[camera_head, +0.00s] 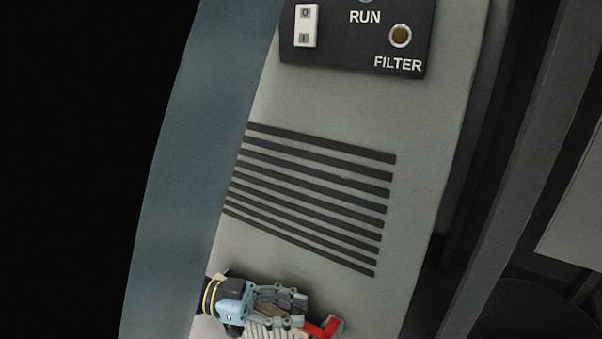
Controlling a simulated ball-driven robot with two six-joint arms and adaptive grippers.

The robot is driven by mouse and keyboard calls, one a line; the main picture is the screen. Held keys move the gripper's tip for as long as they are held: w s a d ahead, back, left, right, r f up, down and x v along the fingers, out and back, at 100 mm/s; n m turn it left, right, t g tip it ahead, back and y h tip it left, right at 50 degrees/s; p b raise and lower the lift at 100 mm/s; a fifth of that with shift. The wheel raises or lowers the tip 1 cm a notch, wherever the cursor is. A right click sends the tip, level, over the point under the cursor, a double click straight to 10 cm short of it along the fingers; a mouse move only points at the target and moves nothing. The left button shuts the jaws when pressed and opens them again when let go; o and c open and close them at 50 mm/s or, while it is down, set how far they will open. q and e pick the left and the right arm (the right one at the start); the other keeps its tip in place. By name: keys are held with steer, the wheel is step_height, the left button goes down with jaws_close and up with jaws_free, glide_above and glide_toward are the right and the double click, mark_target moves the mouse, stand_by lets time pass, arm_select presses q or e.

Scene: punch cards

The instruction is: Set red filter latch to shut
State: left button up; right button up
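The red filter latch (323,328) is at the bottom of the view, low on the grey machine panel below the vent slots. Only part of it shows; a grey piece sits at its right end. My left gripper (304,310) comes in from the left, with its fingers pointing right at the latch. Its fingertips are right beside the latch's left part and overlap it in the picture. I cannot tell whether they touch or grip it, or how far apart the fingers are. My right gripper is not in view.
A dark control plate (345,55) at the top carries a white rocker switch (306,26), the words RUN and FILTER, and an amber lamp (400,36). Dark vent slots (310,200) cross the panel. A grey post (515,190) stands at the right.

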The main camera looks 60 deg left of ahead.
arm_select(q)
steer(key=o, duration=0.4)
steer(key=shift+w+d, duration=0.1)
steer(key=v, duration=1.2)
steer(key=shift+f, duration=0.1)
